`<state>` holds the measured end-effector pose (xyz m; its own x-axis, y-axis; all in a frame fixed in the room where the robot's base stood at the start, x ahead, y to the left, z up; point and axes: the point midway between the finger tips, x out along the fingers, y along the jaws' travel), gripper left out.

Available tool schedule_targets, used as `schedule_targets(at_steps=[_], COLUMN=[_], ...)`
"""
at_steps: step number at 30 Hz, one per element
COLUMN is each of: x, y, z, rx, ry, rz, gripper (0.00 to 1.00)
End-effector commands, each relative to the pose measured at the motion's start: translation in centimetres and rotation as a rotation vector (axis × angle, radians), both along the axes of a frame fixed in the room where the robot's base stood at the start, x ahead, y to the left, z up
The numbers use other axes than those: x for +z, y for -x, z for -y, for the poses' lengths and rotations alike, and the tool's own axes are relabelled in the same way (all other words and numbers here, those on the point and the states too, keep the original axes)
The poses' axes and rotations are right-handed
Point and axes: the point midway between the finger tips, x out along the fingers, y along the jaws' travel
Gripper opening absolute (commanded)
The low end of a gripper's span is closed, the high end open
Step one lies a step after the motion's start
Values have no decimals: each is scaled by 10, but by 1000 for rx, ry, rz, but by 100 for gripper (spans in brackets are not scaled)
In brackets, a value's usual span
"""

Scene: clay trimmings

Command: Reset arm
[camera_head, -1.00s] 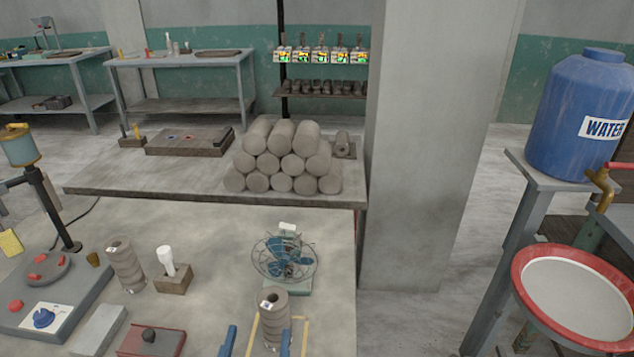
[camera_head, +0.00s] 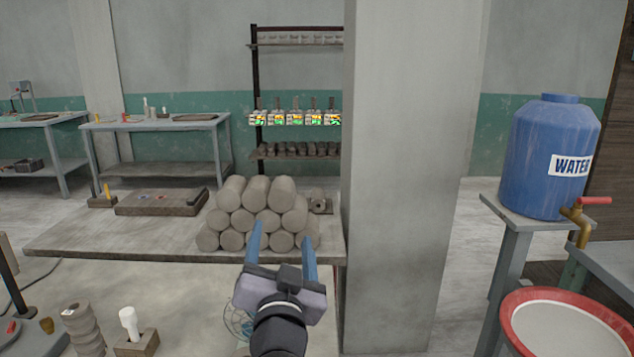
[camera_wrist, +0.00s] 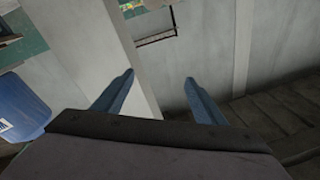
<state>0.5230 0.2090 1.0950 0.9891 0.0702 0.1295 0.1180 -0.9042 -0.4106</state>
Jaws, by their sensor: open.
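My gripper (camera_head: 281,239) is raised in the lower middle of the head view, its two blue fingers apart with nothing between them. In that view the fingers overlap the stack of grey clay cylinders (camera_head: 230,221) on the table behind. In the wrist view my gripper (camera_wrist: 159,75) is also open and empty, with the grey pillar and wall beyond it. A fan (camera_head: 237,322) is mostly hidden behind my arm. A ribbed clay piece (camera_head: 83,328) stands at the lower left, beside a white-handled tool in a wooden block (camera_head: 137,342).
A grey pillar (camera_head: 400,180) rises right of the table. A blue water barrel (camera_head: 556,150) stands on a stand at the right, above a red-rimmed basin (camera_head: 515,335). A dark shelf (camera_head: 290,155) and worktables (camera_head: 155,124) are at the back.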

Motion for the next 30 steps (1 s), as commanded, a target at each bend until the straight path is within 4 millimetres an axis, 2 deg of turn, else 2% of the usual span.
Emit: schedule_targets(at_steps=[1,3,6,10,14,16,20,24,27,30], x=[-3,-21,-51,-92,-128,-153,-206,-253,-278,-294], y=[-11,-23,-32,-28,-11,7,55,118,169,221], z=[14,30,60,101,144,160,168,178,189,203], rx=[2,25,55,90,122,150,226,275,285,275], ry=[53,138,258,388,483,512,503,471,448,429], rz=[-47,-128,-262,-443,-621,-729,-945,-1195,-1384,-1570], gripper=[65,65,65,65,65,65,65,65,65,65])
